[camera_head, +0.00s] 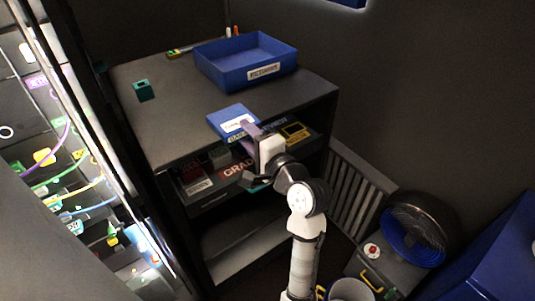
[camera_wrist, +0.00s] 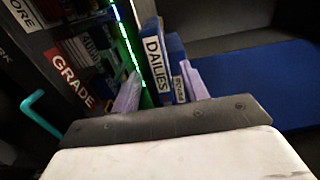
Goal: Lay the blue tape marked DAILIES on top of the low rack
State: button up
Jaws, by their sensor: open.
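The blue tape marked DAILIES (camera_head: 228,115) lies on the top of the low rack (camera_head: 178,118), at its front edge, with white labels on its top and front. In the wrist view, the tape (camera_wrist: 157,62) shows its DAILIES label beyond the fingers, between them in the picture. My gripper (camera_head: 246,138) is at the rack's front edge, right by the tape; its pale purple fingers are apart, also in the wrist view (camera_wrist: 160,88). I cannot tell whether a finger touches the tape.
A labelled blue tray (camera_head: 230,73) stands farther back on the rack top, with a small teal block (camera_head: 142,90) to the left. Below, the shelf holds several cases, including a red GRADE one (camera_head: 238,170). A fan (camera_head: 415,232) stands at the right. The rack top's left middle is clear.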

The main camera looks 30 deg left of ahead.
jog(key=p+v, duration=0.4)
jog(key=v, duration=0.8)
jog(key=shift+p, duration=0.4)
jog(key=shift+s+d, duration=0.1)
jog(key=o, duration=0.5)
jog(key=shift+o, duration=0.2)
